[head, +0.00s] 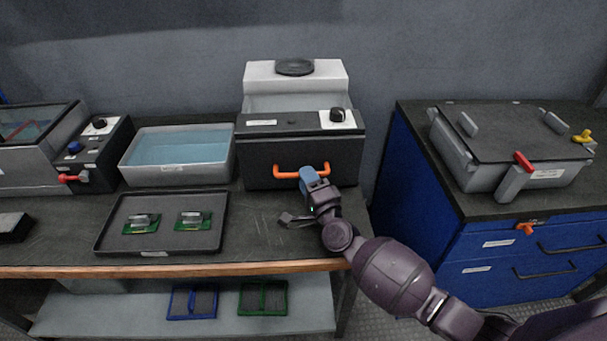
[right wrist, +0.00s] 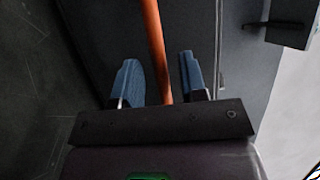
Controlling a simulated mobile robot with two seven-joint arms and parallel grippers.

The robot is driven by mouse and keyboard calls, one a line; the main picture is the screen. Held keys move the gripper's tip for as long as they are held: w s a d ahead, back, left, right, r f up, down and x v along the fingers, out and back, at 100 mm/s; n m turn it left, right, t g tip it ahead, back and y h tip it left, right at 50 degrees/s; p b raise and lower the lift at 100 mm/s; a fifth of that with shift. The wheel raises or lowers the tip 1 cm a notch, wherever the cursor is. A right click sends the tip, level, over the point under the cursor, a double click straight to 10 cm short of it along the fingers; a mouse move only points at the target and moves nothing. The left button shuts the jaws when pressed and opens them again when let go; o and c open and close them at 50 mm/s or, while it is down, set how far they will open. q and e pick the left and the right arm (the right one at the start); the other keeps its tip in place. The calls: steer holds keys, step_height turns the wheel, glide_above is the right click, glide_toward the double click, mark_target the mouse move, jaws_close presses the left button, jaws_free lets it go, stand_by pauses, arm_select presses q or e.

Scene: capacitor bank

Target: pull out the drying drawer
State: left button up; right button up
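The drying drawer (head: 258,165) is the dark front of a black-and-white unit at the back of the bench, and it looks closed. Its orange handle (head: 287,172) runs across the front. My right gripper (head: 309,174) is at the right part of the handle. In the right wrist view, the orange handle (right wrist: 153,40) passes between the two blue fingers of my right gripper (right wrist: 161,78), with a gap on each side. The gripper is open around the handle. My left gripper is not in view.
A black tray (head: 160,248) with two green circuit boards lies front left. A basin (head: 177,177) of blue liquid stands left of the unit. A blue cabinet (head: 420,200) with a grey lidded box (head: 515,145) stands to the right. Bare bench lies before the drawer.

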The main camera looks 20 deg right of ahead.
steer(key=shift+w+a, duration=0.1)
steer(key=shift+w, duration=0.65)
steer(key=shift+w+r, duration=0.15)
steer(key=shift+w, duration=0.1)
steer(key=shift+c, duration=0.5)
